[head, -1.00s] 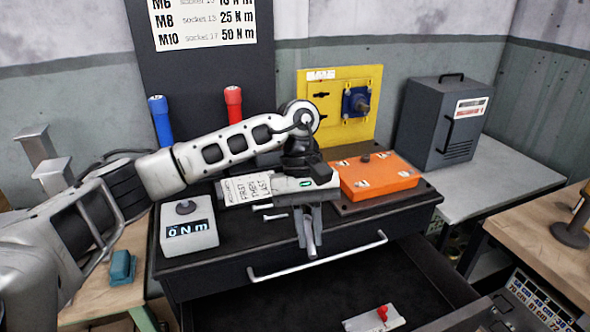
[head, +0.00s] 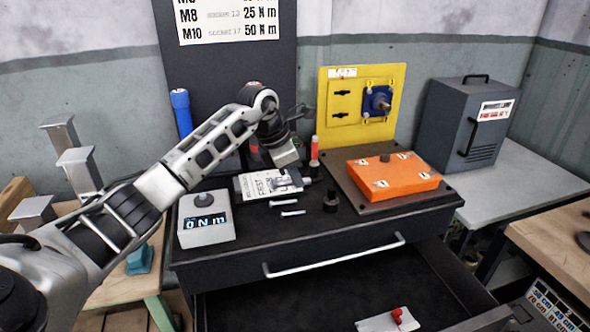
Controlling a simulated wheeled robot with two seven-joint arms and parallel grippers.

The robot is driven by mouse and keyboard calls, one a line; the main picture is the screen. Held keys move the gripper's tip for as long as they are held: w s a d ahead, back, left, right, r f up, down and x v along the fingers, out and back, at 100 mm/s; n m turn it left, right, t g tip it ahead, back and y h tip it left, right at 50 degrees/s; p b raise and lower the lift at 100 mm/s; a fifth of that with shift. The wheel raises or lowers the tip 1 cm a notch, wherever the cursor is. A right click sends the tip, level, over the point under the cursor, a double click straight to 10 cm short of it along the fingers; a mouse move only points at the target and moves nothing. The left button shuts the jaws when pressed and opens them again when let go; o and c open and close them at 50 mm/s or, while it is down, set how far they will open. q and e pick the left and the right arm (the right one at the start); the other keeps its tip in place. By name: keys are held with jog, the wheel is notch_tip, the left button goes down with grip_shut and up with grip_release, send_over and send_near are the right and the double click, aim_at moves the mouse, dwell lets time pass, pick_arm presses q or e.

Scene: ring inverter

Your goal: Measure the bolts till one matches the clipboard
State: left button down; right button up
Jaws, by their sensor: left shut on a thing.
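The white clipboard (head: 252,187) with black print lies on the dark bench top, partly covered by my left gripper. Two pale bolts (head: 291,213) lie just in front of it to the right. My left gripper (head: 291,170) points down over the clipboard's right part. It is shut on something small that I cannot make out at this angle. A short black cylinder (head: 330,202) stands to the right of the bolts. A red-topped upright piece (head: 314,150) stands just right of the gripper. My right gripper is not in view.
A grey box reading "0 N m" (head: 206,229) stands at the bench's left. An orange box (head: 392,177) sits on a dark plate at right, before a yellow panel (head: 341,131). Below, a drawer is open, with a red piece on a white plate (head: 384,322).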

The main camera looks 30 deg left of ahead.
pick_arm(q)
jog(key=b, duration=0.4)
send_over(300, 228)
jog(key=s, duration=0.1)
notch_tip(300, 228, down, 6)
jog(key=f+b, duration=0.2)
jog(key=f, duration=0.1)
jog(key=shift+s+a, duration=0.1)
jog(key=shift+a, duration=0.25)
notch_tip(300, 228, down, 2)
jog(key=shift+f+b, duration=0.2)
jog(key=shift+b, duration=0.7)
jog(key=shift+f+b, duration=0.45)
jog(key=shift+f, duration=0.4)
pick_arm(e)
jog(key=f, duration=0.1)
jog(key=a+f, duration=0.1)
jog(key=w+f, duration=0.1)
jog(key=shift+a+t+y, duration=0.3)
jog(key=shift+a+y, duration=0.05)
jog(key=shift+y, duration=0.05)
pick_arm(q)
jog(key=c, duration=1.5)
grip_release()
jog(key=shift+o, duration=0.8)
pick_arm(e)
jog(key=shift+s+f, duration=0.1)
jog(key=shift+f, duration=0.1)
